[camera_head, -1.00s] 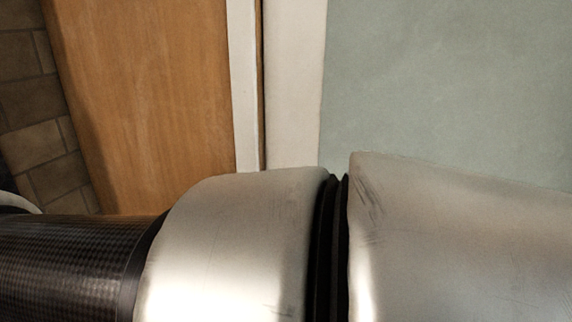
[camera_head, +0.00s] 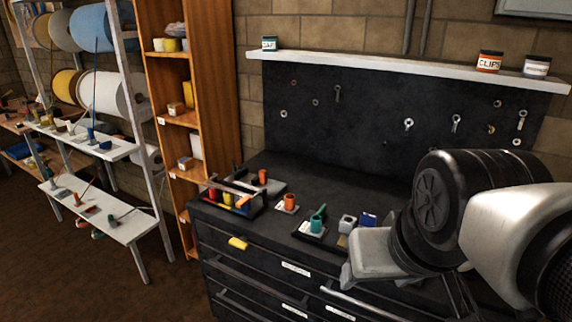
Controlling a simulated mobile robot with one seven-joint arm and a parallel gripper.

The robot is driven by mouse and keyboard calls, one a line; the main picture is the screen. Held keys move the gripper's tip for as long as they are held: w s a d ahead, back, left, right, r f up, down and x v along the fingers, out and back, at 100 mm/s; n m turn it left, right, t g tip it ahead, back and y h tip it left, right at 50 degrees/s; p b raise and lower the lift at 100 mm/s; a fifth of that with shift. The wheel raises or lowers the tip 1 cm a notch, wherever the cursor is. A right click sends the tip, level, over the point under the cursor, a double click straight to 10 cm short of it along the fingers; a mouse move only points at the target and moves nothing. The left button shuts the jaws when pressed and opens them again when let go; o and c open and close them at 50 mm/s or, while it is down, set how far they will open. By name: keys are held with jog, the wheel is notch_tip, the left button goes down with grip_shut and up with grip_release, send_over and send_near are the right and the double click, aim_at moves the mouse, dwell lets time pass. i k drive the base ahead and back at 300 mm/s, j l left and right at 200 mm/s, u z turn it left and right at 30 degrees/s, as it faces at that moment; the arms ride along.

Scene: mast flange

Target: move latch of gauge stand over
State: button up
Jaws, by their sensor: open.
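Several small fixtures stand on the black workbench, and I cannot tell for sure which is the gauge stand. One has a teal lever (camera_head: 318,219) tilted up from a pale block on a dark base. To its left is an orange piece (camera_head: 290,201) on a grey base. To its right are a grey block (camera_head: 347,223) with a round opening and a blue block (camera_head: 368,219). My gripper (camera_head: 375,278) is at the right, over the bench's front edge, apart from the teal lever. It is open; its fingertips are small and partly unclear.
The black workbench (camera_head: 270,172) has drawers with bar handles and a yellow piece (camera_head: 238,243) at its front. A dark tray (camera_head: 226,203) holds coloured parts. A white shelf (camera_head: 400,72) carries tins above a pegboard. A wooden shelf unit and spool rack stand left.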

aim_at(323, 209)
jog(key=i+j+z, duration=0.35)
jog(key=j+z, duration=0.15)
jog(key=i+j+z, duration=0.25)
jog(key=j+z, duration=0.25)
jog(key=j, duration=0.2)
